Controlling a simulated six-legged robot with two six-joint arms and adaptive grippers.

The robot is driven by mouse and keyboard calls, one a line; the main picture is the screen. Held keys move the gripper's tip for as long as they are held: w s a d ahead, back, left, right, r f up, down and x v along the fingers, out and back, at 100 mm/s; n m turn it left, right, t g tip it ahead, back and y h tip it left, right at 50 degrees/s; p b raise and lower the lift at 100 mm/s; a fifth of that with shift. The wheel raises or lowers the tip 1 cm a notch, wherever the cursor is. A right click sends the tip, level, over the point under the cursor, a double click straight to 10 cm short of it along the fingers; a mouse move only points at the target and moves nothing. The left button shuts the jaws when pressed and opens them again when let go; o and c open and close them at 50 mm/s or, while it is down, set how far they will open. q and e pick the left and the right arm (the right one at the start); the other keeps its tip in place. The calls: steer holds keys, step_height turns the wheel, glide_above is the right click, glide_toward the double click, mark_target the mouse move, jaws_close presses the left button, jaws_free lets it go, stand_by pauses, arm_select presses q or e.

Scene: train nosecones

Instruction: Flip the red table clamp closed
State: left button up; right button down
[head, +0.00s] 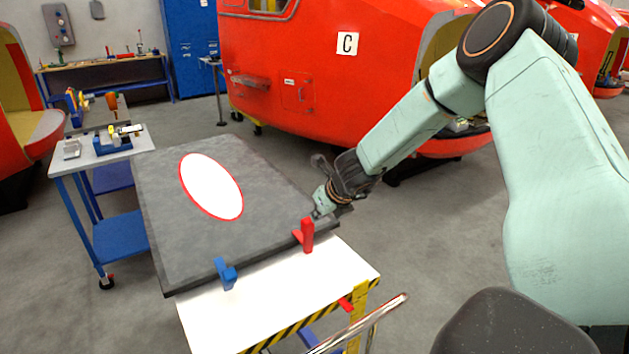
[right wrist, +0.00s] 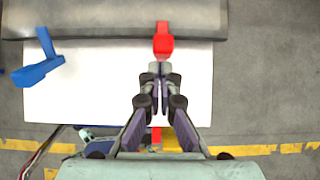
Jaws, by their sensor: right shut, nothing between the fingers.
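The red table clamp (head: 308,236) sits at the front right edge of the dark grey panel, its red handle standing upright. In the right wrist view the red clamp (right wrist: 163,42) is straight ahead of the fingertips. My right gripper (head: 320,211) is shut and empty, just behind the clamp in the head view. In the right wrist view the gripper's fingers (right wrist: 160,70) are together, close to the clamp; I cannot tell whether they touch it. My left gripper is not in view.
A blue clamp (head: 226,274) stands left of the red one on the grey panel (head: 170,235), which overlies a white table (head: 330,275) with a striped edge. A blue cart (head: 120,235) is at left. A large red nosecone (head: 320,90) stands behind.

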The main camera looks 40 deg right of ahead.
steer(key=w+r+p, duration=0.2)
steer(key=w+r, duration=0.1)
steer(key=r, duration=0.3)
steer(key=shift+d+r, duration=0.15)
steer(key=shift+d, duration=0.15)
steer(key=shift+s+r, duration=0.1)
steer(key=shift+a, duration=0.15)
stand_by(0.5)
